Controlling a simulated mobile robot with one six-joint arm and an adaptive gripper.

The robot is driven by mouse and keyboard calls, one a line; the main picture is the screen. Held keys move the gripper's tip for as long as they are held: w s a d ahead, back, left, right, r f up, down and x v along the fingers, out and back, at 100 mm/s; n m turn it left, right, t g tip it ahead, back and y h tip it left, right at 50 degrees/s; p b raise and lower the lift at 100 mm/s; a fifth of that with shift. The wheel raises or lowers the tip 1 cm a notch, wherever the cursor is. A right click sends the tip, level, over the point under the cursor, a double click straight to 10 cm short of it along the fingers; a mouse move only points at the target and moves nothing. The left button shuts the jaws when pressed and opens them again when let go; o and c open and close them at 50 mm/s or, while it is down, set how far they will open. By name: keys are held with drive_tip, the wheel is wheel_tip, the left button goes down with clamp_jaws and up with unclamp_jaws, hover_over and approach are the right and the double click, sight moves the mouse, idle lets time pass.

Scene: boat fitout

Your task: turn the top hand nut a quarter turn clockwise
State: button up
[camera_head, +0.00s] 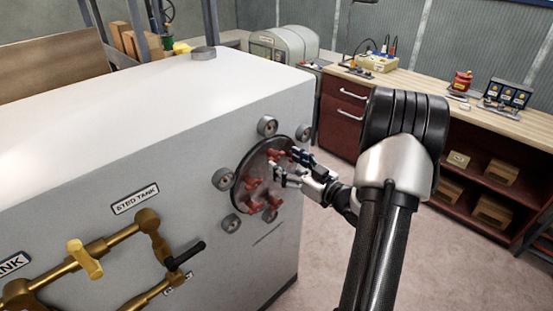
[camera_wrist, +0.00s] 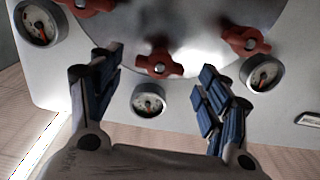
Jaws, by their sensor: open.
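A round dark cover plate (camera_head: 240,187) with several red hand nuts is on the side of the white tank. The uppermost red hand nut (camera_head: 274,153) shows near the plate's upper edge, left of my gripper (camera_head: 291,166). In the wrist view my gripper (camera_wrist: 162,68) is open, with its blue-padded fingers wide apart. One red hand nut (camera_wrist: 160,64) appears between the fingers, with space on both sides; I cannot tell which nut it is. Another red nut (camera_wrist: 247,41) is at the upper right, and part of a third (camera_wrist: 95,4) is at the top edge.
Round gauges surround the plate, including one (camera_wrist: 148,100) below the middle nut and one (camera_wrist: 264,74) by the right finger. Brass pipes (camera_head: 105,244) with a black-handled valve (camera_head: 186,256) are at lower left. A workbench (camera_head: 440,95) stands behind; open floor lies right of the tank.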

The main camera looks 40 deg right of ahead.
sight(279, 158)
drive_tip(key=shift+w+a, duration=0.2)
drive_tip(key=shift+w, duration=2.05)
drive_tip(key=c, duration=1.1)
